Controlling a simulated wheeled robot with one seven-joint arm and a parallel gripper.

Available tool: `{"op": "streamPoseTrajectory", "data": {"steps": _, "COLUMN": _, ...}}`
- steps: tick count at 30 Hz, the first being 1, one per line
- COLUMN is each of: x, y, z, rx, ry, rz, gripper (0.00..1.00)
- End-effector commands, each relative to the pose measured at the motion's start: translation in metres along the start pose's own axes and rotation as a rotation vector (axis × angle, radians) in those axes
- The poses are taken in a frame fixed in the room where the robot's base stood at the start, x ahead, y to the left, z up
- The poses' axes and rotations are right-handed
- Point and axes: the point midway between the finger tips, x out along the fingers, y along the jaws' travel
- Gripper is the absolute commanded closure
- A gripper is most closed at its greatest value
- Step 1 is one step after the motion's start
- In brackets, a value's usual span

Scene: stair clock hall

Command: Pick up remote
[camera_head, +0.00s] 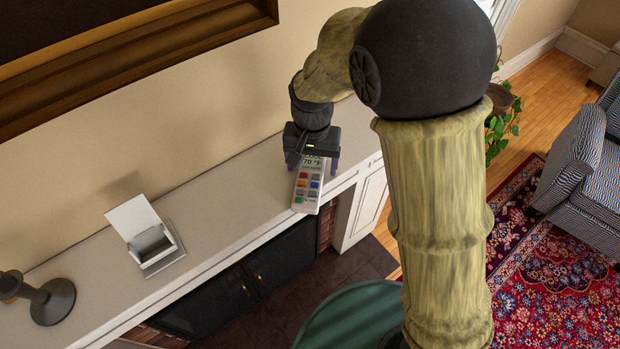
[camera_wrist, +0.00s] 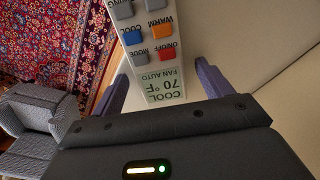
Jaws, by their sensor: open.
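The remote (camera_head: 308,186) is white with coloured buttons and a small display. It lies on the white mantel shelf (camera_head: 215,205), near the shelf's front edge. My gripper (camera_head: 313,158) is over the display end of the remote. In the wrist view the remote (camera_wrist: 148,45) lies between the two purple fingers of my gripper (camera_wrist: 162,88), which stand apart on either side of it. The gripper is open. The remote's display end is partly hidden by the gripper body in the head view. I cannot tell whether the fingers touch it.
An open white box (camera_head: 146,235) and a dark candlestick (camera_head: 50,300) stand on the shelf to the left. A wall with a framed picture (camera_head: 120,45) rises behind. Dark cabinet doors (camera_head: 255,275) are below. A striped armchair (camera_head: 590,165) stands on a red rug (camera_head: 555,270) at right.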

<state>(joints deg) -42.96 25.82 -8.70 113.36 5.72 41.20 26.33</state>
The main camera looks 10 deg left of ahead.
Motion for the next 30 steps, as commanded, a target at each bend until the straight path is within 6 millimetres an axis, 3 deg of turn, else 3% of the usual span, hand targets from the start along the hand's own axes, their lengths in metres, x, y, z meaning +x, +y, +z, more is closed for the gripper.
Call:
{"op": "streamPoseTrajectory", "data": {"steps": 2, "x": 0.000, "y": 0.000, "z": 0.000, "rx": 0.000, "ry": 0.000, "rz": 0.000, "gripper": 0.26}}
{"op": "streamPoseTrajectory", "data": {"steps": 9, "x": 0.000, "y": 0.000, "z": 0.000, "rx": 0.000, "ry": 0.000, "rz": 0.000, "gripper": 0.73}}
{"op": "streamPoseTrajectory", "data": {"steps": 11, "x": 0.000, "y": 0.000, "z": 0.000, "rx": 0.000, "ry": 0.000, "rz": 0.000, "gripper": 0.78}}
{"op": "streamPoseTrajectory", "data": {"steps": 20, "x": -0.006, "y": 0.000, "z": 0.000, "rx": 0.000, "ry": 0.001, "rz": -0.001, "gripper": 0.78}}
{"op": "streamPoseTrajectory", "data": {"steps": 30, "x": -0.064, "y": -0.001, "z": -0.001, "rx": -0.001, "ry": 0.006, "rz": -0.004, "gripper": 0.78}}
